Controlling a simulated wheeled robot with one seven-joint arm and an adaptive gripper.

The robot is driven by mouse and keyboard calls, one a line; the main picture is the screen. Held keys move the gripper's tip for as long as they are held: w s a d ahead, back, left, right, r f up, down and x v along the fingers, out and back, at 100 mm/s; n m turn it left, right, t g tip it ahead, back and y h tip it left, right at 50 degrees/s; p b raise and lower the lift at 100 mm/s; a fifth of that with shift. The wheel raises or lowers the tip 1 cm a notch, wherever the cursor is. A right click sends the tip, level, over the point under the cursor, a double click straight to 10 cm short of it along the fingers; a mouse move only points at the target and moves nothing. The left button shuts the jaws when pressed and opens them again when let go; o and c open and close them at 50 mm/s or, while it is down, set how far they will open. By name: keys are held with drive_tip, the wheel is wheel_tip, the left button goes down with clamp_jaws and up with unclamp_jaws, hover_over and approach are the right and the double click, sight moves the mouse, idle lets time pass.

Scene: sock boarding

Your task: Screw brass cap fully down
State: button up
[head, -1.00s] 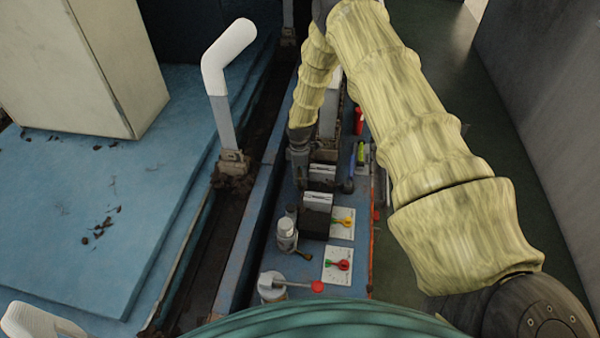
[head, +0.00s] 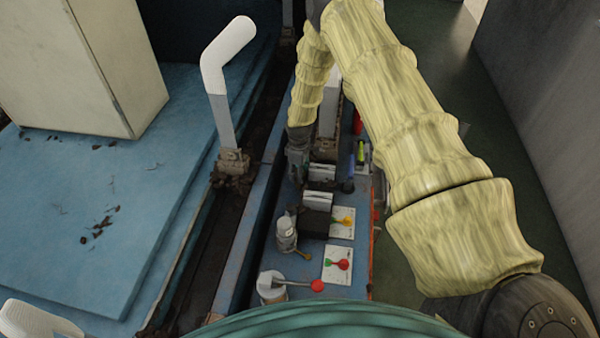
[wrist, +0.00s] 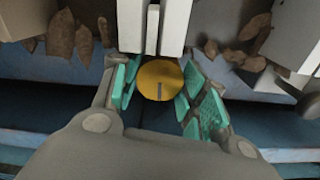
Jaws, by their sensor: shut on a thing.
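The brass cap (wrist: 160,80) is a round yellow disc with a dark line on its face, seen from above in the wrist view. My gripper (wrist: 158,92) has its green-padded fingers on the cap's left and right sides and is shut on it. In the head view my gripper (head: 297,165) is small and points down over the blue bench, and the cap cannot be made out there. What lies beneath the cap is hidden, so I cannot tell how far down it sits.
A white upright block (wrist: 153,20) stands right beside the cap. Brown leaves (wrist: 75,35) lie around it. In the head view, dark boxes with white tops (head: 318,200), a grey-white valve (head: 286,235) and a red-knobbed lever (head: 317,286) stand nearer on the bench (head: 235,285).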

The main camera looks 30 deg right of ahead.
drive_tip(key=shift+s+f, duration=0.1)
drive_tip(key=o, duration=1)
drive_tip(key=shift+r, duration=0.55)
wheel_tip(320, 180, up, 11)
